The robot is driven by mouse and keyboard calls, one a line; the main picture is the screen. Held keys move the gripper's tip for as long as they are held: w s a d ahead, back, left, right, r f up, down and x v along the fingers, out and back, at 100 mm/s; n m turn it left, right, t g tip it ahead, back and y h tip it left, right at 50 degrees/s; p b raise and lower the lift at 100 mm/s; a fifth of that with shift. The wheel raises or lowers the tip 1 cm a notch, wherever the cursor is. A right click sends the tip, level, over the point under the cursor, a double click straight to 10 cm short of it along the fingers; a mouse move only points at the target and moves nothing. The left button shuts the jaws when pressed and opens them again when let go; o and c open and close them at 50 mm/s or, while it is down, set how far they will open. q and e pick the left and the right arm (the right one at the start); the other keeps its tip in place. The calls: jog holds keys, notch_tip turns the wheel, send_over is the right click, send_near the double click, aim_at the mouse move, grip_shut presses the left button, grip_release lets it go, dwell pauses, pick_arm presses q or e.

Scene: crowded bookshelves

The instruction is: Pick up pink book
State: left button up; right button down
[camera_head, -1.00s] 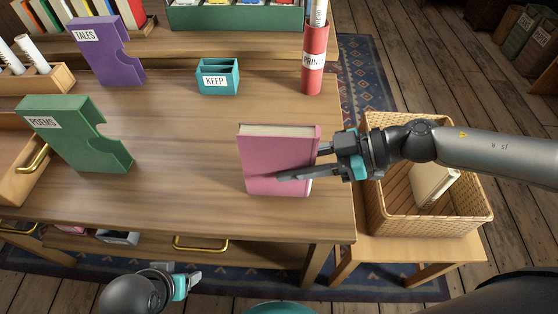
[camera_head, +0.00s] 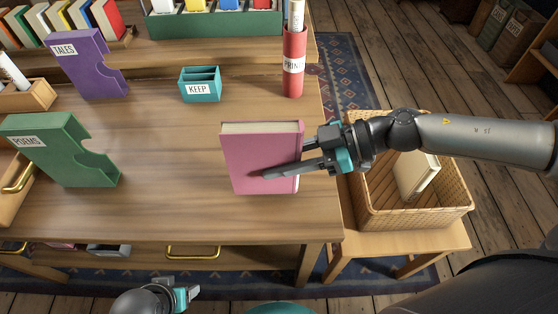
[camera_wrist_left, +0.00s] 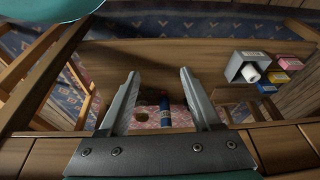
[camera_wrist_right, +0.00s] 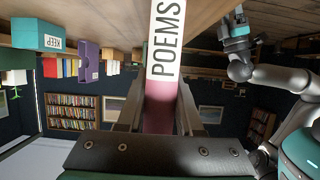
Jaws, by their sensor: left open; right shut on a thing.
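The pink book (camera_head: 258,152) stands upright near the front right of the desk in the head view. My right gripper (camera_head: 284,160) is shut on it from the right, one finger across the front cover. I cannot tell whether the book's lower edge touches the desk. In the right wrist view, its pink spine (camera_wrist_right: 160,105) with a white POEMS label lies between the fingers. My left gripper (camera_head: 182,297) is low, in front of the desk. In the left wrist view its fingers (camera_wrist_left: 160,85) are spread and empty.
A green POEMS slipcase (camera_head: 62,155) and purple TALES slipcase (camera_head: 88,68) stand left. A teal KEEP box (camera_head: 200,86) and red PRINTS tube (camera_head: 293,65) stand behind. A wicker basket (camera_head: 415,213) holding a pale book (camera_head: 415,175) is right, on a stool. The desk's middle is clear.

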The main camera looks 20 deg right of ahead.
aim_at(279, 133)
notch_tip(279, 133, up, 6)
jog(key=p, duration=0.3)
jog(key=shift+r, duration=0.15)
pick_arm(q)
jog(key=s+a+f, duration=0.1)
jog(key=s+f, duration=0.1)
jog(key=f, duration=0.2)
jog(key=s+f+g+p, duration=0.1)
jog(key=s+f, duration=0.1)
jog(key=f, duration=0.3)
jog(key=shift+s+a, duration=0.25)
jog(key=shift+a, duration=0.15)
pick_arm(e)
jog(key=shift+r, duration=0.8)
pick_arm(q)
jog(key=shift+f, duration=0.1)
pick_arm(e)
jog(key=shift+f, duration=0.1)
